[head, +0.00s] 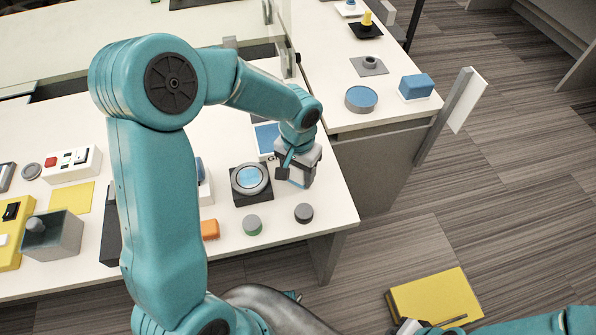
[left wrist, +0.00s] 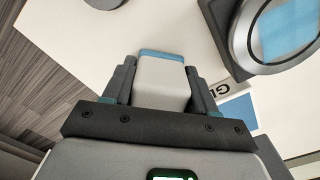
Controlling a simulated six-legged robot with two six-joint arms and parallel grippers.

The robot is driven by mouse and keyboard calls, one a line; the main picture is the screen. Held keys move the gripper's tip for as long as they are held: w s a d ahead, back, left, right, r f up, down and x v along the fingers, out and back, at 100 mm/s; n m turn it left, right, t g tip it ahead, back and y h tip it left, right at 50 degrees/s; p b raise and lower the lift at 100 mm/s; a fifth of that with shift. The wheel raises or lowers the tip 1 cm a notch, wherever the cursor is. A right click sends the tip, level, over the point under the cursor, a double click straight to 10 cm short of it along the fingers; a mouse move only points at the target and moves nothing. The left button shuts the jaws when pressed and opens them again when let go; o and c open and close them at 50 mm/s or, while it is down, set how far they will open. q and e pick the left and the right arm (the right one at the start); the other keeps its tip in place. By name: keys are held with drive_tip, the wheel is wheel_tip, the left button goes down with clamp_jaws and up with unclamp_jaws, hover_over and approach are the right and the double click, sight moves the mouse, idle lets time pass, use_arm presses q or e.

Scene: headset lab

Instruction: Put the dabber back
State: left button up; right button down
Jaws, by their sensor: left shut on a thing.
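My left gripper (head: 297,165) is over the near right corner of the white table. It is shut on a pale block with a blue end, which I take to be the dabber (left wrist: 161,82); in the left wrist view it sits between the two fingers. In the head view the gripper mostly hides it, and I cannot tell whether it touches the table. Just left of the gripper is a round grey-rimmed dish with a blue middle (head: 249,179) on a dark square base. It also shows in the left wrist view (left wrist: 238,52). My right arm shows at the lower right; its jaws are unclear.
A blue-and-white lettered card (head: 266,137) lies behind the dish. A green-edged grey knob (head: 252,224), a dark knob (head: 303,212) and an orange block (head: 210,229) are near the front edge. A side table holds a blue block (head: 416,86) and a blue-topped disc (head: 361,99).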

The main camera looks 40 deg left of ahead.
use_arm(q)
drive_tip(key=shift+f, duration=0.25)
drive_tip(key=shift+f+b, duration=0.15)
drive_tip(key=shift+b, duration=0.15)
drive_tip(key=o, duration=1)
drive_tip(key=shift+r+p, duration=0.3)
drive_tip(key=shift+p, duration=0.05)
drive_tip(key=shift+r, duration=0.4)
wheel_tip(320, 180, up, 11)
drive_tip(key=shift+r+p, duration=0.1)
drive_tip(key=shift+p, duration=0.6)
